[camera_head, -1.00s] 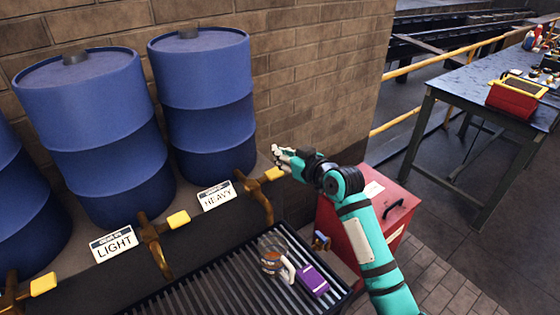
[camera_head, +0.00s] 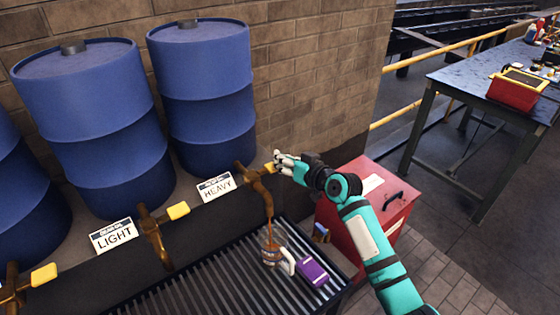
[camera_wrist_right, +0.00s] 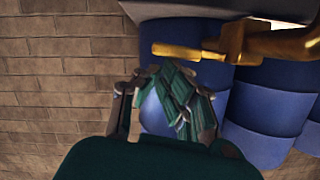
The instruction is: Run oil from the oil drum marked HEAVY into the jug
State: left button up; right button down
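The blue oil drum (camera_head: 210,95) behind the HEAVY sign (camera_head: 216,186) has a brass tap (camera_head: 257,186) with a yellow lever (camera_head: 270,168). A brown stream of oil (camera_head: 268,212) runs from the tap down into the jug (camera_head: 270,255), which stands upright on the slatted grate with its pale handle to the right. My right gripper (camera_head: 286,163) is at the lever's end. The lever also shows in the wrist view (camera_wrist_right: 178,52), just beyond the fingers (camera_wrist_right: 165,100); whether they touch it or are closed is unclear. My left gripper is not in view.
A purple box (camera_head: 313,273) lies beside the jug on the grate (camera_head: 205,285). The LIGHT drum (camera_head: 95,130) and its tap (camera_head: 152,235) are to the left. A red cabinet (camera_head: 345,235) stands under my right arm. A workbench (camera_head: 470,85) is at the right.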

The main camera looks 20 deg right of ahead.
jog(key=shift+w+d+f+m+y+b, duration=0.15)
jog(key=shift+f+m+y+b, duration=0.35)
jog(key=shift+f+m, duration=0.5)
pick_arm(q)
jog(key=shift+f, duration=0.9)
pick_arm(e)
jog(key=shift+r, duration=0.1)
dwell(2.9)
